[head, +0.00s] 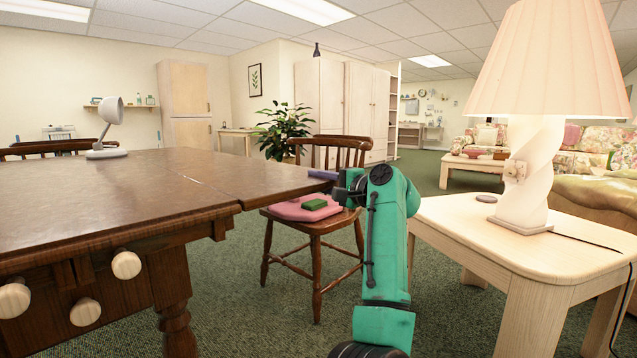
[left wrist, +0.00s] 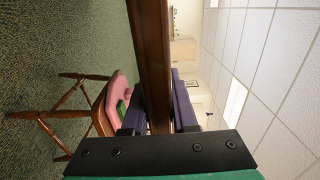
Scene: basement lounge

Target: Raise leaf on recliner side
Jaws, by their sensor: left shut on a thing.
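The dark wooden table (head: 90,190) stands at the left in the head view. Its leaf (head: 262,172) extends from a seam toward the right and looks about level with the top. My left gripper (head: 328,180) is at the leaf's right-hand edge. In the left wrist view the leaf (left wrist: 152,45) runs between the two fingers of my left gripper (left wrist: 158,110), which are shut on it from both faces. The leaf's underside support is mostly hidden. My right gripper is in neither view.
A wooden chair (head: 316,243) with a pink cushion (head: 290,211) and a green item (head: 314,204) stands just below the leaf's end. A pale side table (head: 470,222) with a lamp (head: 522,165) is close on the right. A white desk lamp (head: 110,115) stands on the tabletop.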

